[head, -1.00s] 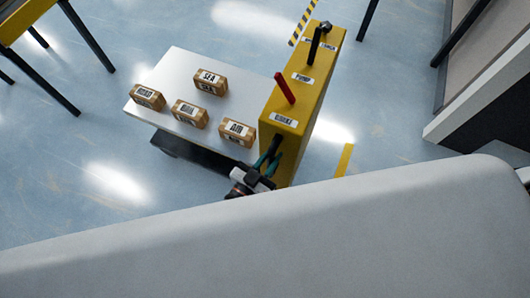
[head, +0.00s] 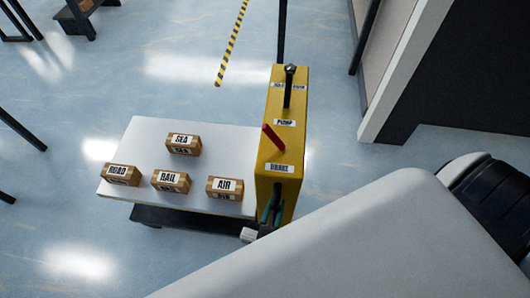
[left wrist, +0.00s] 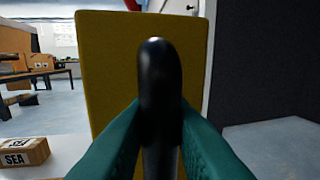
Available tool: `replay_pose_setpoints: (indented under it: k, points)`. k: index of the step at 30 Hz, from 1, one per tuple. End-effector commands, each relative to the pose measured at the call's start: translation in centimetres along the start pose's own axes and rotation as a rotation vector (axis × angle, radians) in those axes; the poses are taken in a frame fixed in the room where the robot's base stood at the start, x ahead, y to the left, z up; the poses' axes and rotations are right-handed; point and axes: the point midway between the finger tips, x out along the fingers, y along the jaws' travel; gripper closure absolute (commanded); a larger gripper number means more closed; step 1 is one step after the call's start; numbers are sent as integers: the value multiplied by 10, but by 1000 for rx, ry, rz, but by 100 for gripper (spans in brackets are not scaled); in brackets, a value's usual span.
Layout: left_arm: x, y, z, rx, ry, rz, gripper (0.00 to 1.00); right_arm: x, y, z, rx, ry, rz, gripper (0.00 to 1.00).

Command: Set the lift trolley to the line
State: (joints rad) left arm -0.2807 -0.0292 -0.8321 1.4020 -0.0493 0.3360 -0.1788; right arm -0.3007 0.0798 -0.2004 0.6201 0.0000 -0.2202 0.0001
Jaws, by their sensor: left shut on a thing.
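The lift trolley has a white platform (head: 225,140) and a yellow upright box (head: 287,100) at its right end. The box carries labels reading PUMP and BRAKE, a red lever (head: 273,137) and a black-knobbed lever (head: 289,85); a further label is too small to read surely. Boxes marked SEA (head: 183,145), ROAD (head: 122,175), RAIL (head: 171,181) and AIR (head: 224,188) stand on the platform. My left gripper (head: 270,212) is at the box's near end; in the left wrist view its teal fingers are shut on a black handle (left wrist: 160,85). My right gripper is not in view.
A yellow-and-black striped line (head: 231,42) lies on the floor beyond the trolley. A pale wall with a dark panel (head: 440,85) stands at the right. Dark table legs (head: 25,130) show at the left. Blue floor left of the platform is clear.

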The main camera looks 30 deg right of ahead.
Motion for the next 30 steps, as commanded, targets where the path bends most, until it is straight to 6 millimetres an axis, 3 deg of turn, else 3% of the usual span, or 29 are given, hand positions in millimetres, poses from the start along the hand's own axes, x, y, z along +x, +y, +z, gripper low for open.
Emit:
replay_pose_setpoints:
  k: [15, 16, 19, 30]
  points:
    - [0, -7, -2, 0, 3, -1, 100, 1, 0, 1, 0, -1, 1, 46]
    - [0, -7, -2, 0, 3, -1, 75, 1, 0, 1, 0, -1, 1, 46]
    - [0, -7, -1, 0, 2, -1, 61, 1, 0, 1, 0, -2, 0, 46]
    - [-6, -6, -1, 1, 2, 0, 61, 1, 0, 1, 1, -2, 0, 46]
